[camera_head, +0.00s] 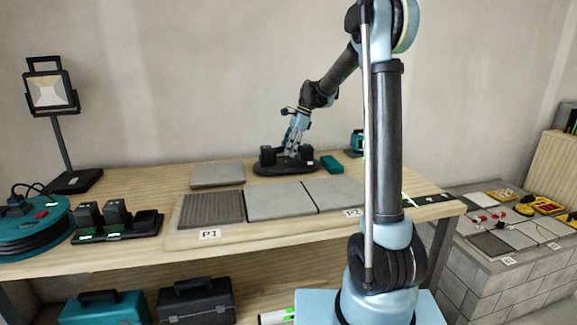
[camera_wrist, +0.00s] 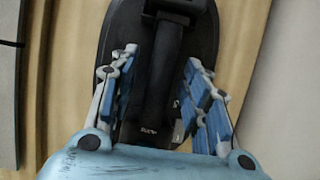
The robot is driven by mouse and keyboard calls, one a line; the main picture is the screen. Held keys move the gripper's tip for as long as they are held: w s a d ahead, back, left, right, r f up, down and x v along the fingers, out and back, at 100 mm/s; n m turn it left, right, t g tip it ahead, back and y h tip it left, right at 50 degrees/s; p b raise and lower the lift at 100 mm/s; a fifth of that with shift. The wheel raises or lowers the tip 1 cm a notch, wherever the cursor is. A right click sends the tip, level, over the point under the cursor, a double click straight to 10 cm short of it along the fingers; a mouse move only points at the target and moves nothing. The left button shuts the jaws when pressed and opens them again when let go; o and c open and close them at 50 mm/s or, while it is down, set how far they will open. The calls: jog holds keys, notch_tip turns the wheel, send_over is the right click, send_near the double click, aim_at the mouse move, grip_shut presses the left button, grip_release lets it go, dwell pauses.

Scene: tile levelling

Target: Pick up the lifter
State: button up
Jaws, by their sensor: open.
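The lifter (camera_head: 286,170) is a black oval device with raised blocks and a bar-like handle, lying at the back of the wooden workbench. In the wrist view the lifter (camera_wrist: 205,40) fills the upper middle, its dark handle running lengthwise between my fingers. My gripper (camera_head: 293,147) is right over the lifter in the head view. In the wrist view my gripper (camera_wrist: 161,60) is open, with one blue-padded finger on each side of the handle. A gap shows on both sides. The far end of the lifter is cut off by the frame.
Grey tiles (camera_head: 280,200) lie along the bench front, with a loose tile (camera_head: 217,174) left of the lifter. A small teal box (camera_head: 331,164) sits close on its right. A charger (camera_head: 117,224), cable reel (camera_head: 35,228) and work lamp (camera_head: 50,92) stand left. The wall is behind.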

jog(key=shift+f, duration=0.2)
dwell(0.6)
grip_shut()
